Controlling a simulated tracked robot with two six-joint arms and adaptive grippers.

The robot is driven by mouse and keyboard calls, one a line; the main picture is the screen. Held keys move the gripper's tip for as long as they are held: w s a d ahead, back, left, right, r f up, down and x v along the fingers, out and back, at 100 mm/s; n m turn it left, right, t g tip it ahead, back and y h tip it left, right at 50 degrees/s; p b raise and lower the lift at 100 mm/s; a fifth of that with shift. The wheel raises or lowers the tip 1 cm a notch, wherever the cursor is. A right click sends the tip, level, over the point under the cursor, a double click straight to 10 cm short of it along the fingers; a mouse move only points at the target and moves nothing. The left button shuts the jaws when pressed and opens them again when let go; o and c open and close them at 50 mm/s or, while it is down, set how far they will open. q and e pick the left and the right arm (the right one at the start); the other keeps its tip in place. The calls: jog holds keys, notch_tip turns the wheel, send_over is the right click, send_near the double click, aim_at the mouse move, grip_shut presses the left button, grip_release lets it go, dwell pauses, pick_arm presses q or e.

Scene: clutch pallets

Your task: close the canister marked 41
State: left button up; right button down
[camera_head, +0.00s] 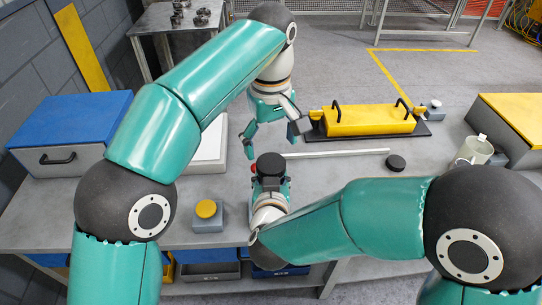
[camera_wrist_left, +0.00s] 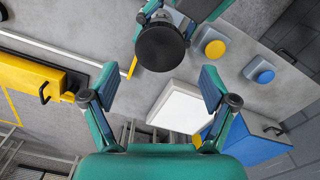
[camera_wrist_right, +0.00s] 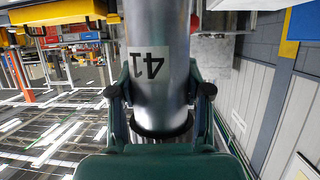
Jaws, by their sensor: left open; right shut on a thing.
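The canister marked 41 (camera_wrist_right: 155,65) is a silver cylinder, its label upside down in the right wrist view. My right gripper (camera_wrist_right: 160,105) is shut around it near its black-capped end. In the head view that black round top (camera_head: 270,164) faces up above my right gripper (camera_head: 270,185), and the canister body is mostly hidden. The black disc also shows in the left wrist view (camera_wrist_left: 160,47); I cannot tell how tightly it sits. My left gripper (camera_head: 272,133) is open and empty, beyond the canister, with its fingers (camera_wrist_left: 158,88) apart and not touching the disc.
A loose black disc (camera_head: 396,162) lies on the table right of a pale bar (camera_head: 335,153). An open pale container (camera_head: 474,150) stands further right. A yellow case (camera_head: 368,120) is behind. A white slab (camera_head: 207,153), blue-topped box (camera_head: 70,120) and yellow button (camera_head: 206,209) are left.

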aim_at(271, 162)
pick_arm(q)
jog(key=shift+f, duration=2.65)
